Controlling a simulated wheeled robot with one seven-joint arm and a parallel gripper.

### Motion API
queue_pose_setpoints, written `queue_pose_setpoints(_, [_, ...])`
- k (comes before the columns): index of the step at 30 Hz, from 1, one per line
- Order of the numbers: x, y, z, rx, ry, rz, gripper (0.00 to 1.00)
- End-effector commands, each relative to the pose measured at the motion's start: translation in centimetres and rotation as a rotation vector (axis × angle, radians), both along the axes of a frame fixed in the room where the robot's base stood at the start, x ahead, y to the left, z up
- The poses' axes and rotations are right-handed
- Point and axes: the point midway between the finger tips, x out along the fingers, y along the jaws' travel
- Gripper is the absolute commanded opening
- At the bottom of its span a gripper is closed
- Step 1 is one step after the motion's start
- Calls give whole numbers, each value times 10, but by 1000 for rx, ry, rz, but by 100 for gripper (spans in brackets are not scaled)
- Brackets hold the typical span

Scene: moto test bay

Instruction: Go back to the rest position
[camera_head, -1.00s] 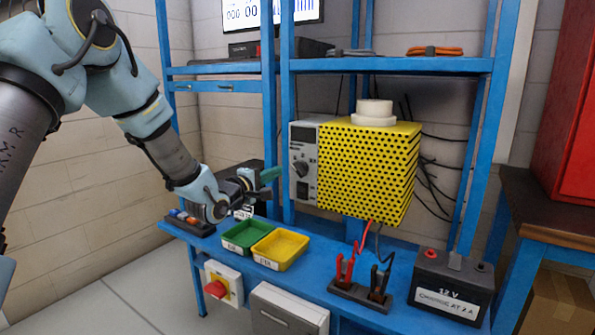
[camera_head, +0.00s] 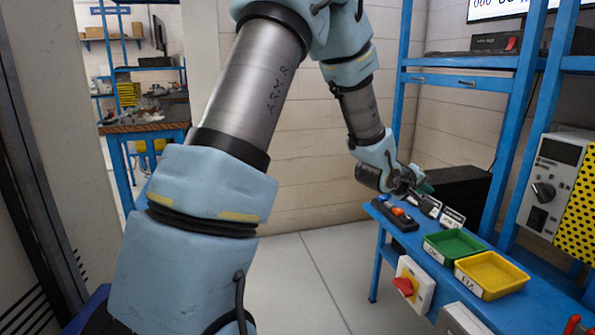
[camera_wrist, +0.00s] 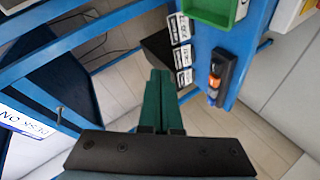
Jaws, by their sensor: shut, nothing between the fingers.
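My gripper (camera_head: 425,188) is in the head view, above the left end of the blue bench (camera_head: 520,310). Its green fingers lie side by side in the wrist view (camera_wrist: 160,75), shut with nothing between them. My arm reaches from the upper middle of the head view down to it. The fingers point at a dark box (camera_wrist: 158,46) in the wrist view and are clear of the trays.
A green tray (camera_head: 455,245) and a yellow tray (camera_head: 492,274) stand on the bench. A black holder (camera_head: 392,214) with small coloured parts is at its left end, near white label cards (camera_head: 452,217). A red switch (camera_head: 404,286) sits on the front. Open floor (camera_head: 310,270) lies left.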

Motion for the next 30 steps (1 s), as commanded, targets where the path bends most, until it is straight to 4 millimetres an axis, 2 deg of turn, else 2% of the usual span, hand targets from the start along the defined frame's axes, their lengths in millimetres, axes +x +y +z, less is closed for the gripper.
queue_pose_setpoints(1, [10, 37, -1, 102, -19, 37, 0])
queue_pose_setpoints(3, [16, 88, -10, 256, -27, 70, 0])
queue_pose_setpoints(7, [10, 181, -22, 520, 5, 99, 0])
queue_pose_setpoints(10, [-12, 251, -28, 699, 71, 91, 0])
queue_pose_setpoints(12, [-35, 295, -31, 802, 135, 68, 0])
queue_pose_setpoints(15, [-74, 345, -34, 908, 235, 15, 0])
queue_pose_setpoints(18, [-111, 377, -35, 964, 324, -46, 0])
queue_pose_setpoints(22, [-143, 397, -34, 989, 395, -107, 0])
queue_pose_setpoints(25, [-153, 401, -34, 993, 416, -128, 0])
queue_pose_setpoints(30, [-153, 401, -34, 993, 416, -128, 0])
